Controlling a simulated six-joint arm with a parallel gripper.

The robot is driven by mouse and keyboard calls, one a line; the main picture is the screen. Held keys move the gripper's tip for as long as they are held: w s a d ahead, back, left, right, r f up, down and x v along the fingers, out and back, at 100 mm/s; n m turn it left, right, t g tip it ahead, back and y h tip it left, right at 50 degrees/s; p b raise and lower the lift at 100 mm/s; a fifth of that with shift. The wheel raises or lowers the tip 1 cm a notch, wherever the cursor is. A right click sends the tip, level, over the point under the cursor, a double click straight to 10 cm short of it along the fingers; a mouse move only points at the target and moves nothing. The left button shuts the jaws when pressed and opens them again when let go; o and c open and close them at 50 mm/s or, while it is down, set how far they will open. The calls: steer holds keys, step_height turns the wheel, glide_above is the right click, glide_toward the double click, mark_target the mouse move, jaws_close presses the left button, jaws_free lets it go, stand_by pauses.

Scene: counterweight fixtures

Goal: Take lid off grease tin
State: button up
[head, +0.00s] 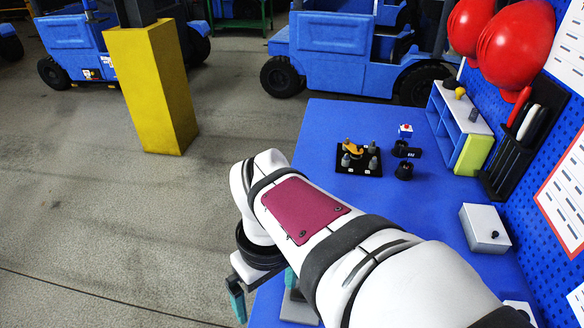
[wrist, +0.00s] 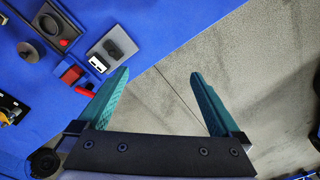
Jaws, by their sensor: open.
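My gripper (wrist: 160,74) is open, with two teal fingers apart and nothing between them. In the head view my gripper (head: 264,294) is low, near the left edge of the blue table, partly hidden by my arm. I cannot identify the grease tin or its lid for certain. A small dark round piece (wrist: 27,52) lies on the table at the upper left of the wrist view, apart from my fingers. A black round part (wrist: 43,161) shows at the lower left.
A black plate with grey pegs (head: 358,160) lies at the table's far side. A grey box with a black knob (head: 485,228) is at the right, near the blue pegboard (head: 568,105). A grey block (wrist: 112,49) and red piece (wrist: 72,75) lie near my left finger.

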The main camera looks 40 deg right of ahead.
steer(key=w+d+f+n+h, duration=0.1)
steer(key=w+d+n, duration=0.3)
steer(key=d, duration=0.4)
steer(key=w+d+n+h, duration=0.1)
steer(key=w+d+n, duration=0.35)
steer(key=d, duration=0.35)
steer(key=d+f+n+h, duration=0.15)
steer(key=d+n, duration=0.25)
steer(key=d, duration=0.4)
steer(key=d+f+n, duration=0.3)
steer(key=d+n, duration=0.2)
steer(key=d, duration=0.3)
steer(key=x, duration=1.5)
steer(key=shift+d+f, duration=0.15)
steer(key=shift+f, duration=0.1)
steer(key=c, duration=1.2)
